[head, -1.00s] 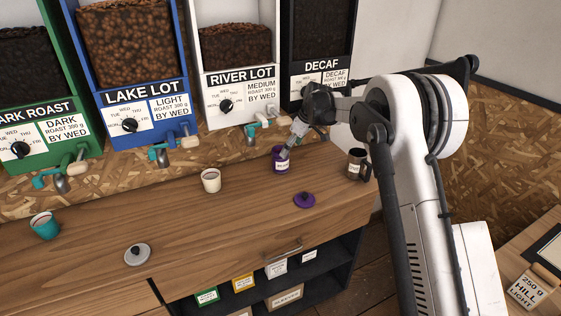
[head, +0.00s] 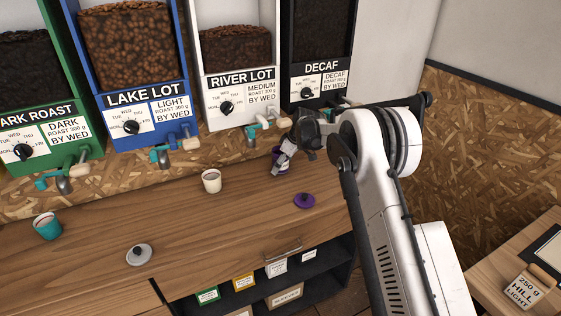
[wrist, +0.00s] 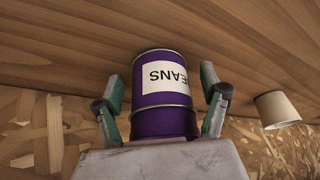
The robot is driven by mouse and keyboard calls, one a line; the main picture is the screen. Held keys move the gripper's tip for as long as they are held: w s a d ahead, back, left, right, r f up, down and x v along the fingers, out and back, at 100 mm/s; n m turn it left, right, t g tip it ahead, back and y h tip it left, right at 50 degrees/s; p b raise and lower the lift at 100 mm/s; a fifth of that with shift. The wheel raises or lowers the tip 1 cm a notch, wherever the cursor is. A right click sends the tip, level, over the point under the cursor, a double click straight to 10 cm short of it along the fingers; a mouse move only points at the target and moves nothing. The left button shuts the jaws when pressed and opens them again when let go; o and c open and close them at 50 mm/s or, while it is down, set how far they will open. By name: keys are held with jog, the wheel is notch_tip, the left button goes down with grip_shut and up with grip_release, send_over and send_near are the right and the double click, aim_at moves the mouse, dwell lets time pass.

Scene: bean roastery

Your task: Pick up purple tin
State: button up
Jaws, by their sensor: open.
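The purple tin (head: 275,155), with a white label reading "BEANS", stands on the wooden counter below the River Lot and Decaf dispensers. My gripper (head: 284,162) is at the tin and hides part of it in the head view. In the wrist view the tin (wrist: 163,122) is between the two green-padded fingers of my gripper (wrist: 161,88), one on each side. The fingers are open, with a small gap visible beside the tin. A purple lid (head: 304,201) lies apart on the counter, to the right and nearer the front.
A cream cup (head: 211,181) stands left of the tin; it also shows in the wrist view (wrist: 277,110). A teal cup (head: 47,227) and a grey lid (head: 139,255) are farther left. Dispenser taps, such as the River Lot tap (head: 262,127), jut out above the counter's back.

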jog(key=shift+f, duration=0.1)
jog(key=shift+c, duration=0.3)
jog(key=c, duration=1.2)
jog(key=shift+c, duration=0.2)
